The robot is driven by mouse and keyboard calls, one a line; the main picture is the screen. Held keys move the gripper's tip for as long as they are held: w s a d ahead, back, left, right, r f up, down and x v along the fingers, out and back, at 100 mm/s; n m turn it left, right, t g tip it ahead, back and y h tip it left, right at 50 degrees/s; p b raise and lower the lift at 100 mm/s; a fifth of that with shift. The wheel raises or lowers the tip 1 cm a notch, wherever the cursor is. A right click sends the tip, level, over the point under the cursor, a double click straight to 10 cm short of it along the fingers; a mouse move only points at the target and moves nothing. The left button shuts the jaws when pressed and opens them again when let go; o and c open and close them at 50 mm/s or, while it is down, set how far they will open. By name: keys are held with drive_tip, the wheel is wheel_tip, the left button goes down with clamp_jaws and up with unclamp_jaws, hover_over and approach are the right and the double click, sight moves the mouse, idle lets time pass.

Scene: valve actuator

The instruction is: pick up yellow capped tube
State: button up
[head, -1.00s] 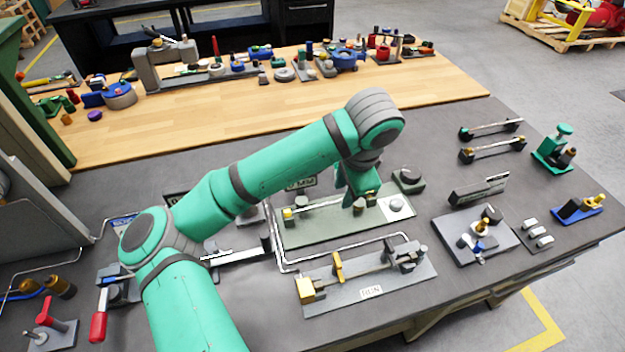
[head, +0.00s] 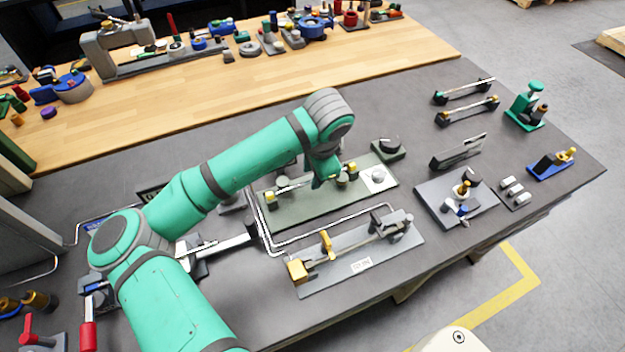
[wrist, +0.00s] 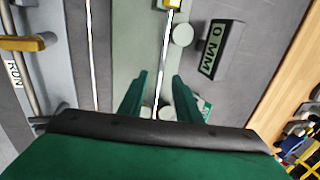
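The yellow capped tube (head: 296,185) is a thin silver rod lying along a grey-green plate (head: 300,211), with yellow at its ends. My gripper (head: 322,183) is over the right part of the tube and hides some of it. In the wrist view the tube (wrist: 164,65) runs between the two green fingers of my gripper (wrist: 160,98), and one yellow cap (wrist: 173,4) shows at the top edge. The fingers are apart, with gaps to the tube on both sides. Whether the fingertips are level with the tube cannot be told.
In front lies a grey fixture (head: 365,265) with yellow blocks and a bent silver pipe (head: 330,228) beside it. A round dark knob block (head: 388,148) stands behind the plate. A "0 MM" block (wrist: 222,50) is right of the tube in the wrist view.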

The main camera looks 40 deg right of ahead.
drive_tip(key=shift+x, duration=1.2)
clamp_jaws()
drive_tip(key=shift+r, duration=0.15)
drive_tip(key=shift+r, duration=0.55)
drive_tip(key=s+a+r, duration=0.6)
drive_tip(key=s+r, duration=0.5)
drive_tip(key=s, duration=0.1)
drive_tip(key=shift+a+r, duration=0.35)
drive_tip(key=shift+a, duration=0.05)
